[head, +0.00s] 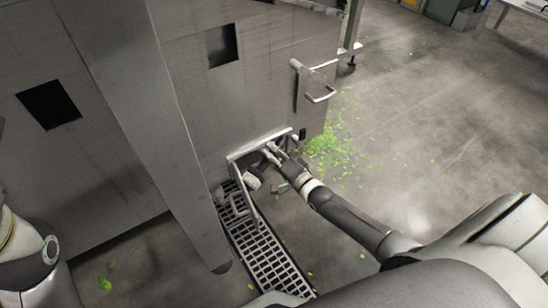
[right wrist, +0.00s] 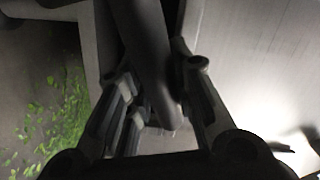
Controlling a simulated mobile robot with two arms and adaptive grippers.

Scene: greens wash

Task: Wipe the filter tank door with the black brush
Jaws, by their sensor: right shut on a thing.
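My right gripper (head: 273,154) is low at the front of the grey metal tank, beside a low opening with a pale frame. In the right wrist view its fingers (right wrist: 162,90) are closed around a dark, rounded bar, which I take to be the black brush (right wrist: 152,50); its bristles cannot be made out. A bright metal surface, which seems to be the filter tank door (right wrist: 252,70), is close on the right of that view. I cannot tell whether the brush touches it. My left arm shows at the left edge; its gripper is out of view.
A floor grate (head: 262,255) lies below the opening. Green leaf bits (head: 328,148) are scattered on the floor to the right. A bent metal handle (head: 318,93) sticks out from the tank's upper right.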

